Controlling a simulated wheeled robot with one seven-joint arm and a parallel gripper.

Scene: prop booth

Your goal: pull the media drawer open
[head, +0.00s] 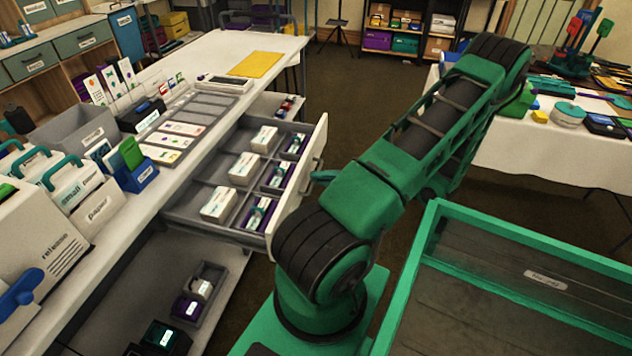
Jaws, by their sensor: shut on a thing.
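The media drawer (222,178) is pulled out from under the white counter in the head view. Its grey compartments show, with small white boxes and dark cards inside. Its pale front panel (318,132) faces right, towards my arm. My green arm hides most of the gripper and part of the drawer front.
The white counter (275,48) holds a yellow sheet, card trays and labelled boxes. A lower shelf (225,262) with small dark boxes lies under the drawer. A green-rimmed tray (424,255) stands at front right. Bare floor (345,100) lies beyond the drawer.

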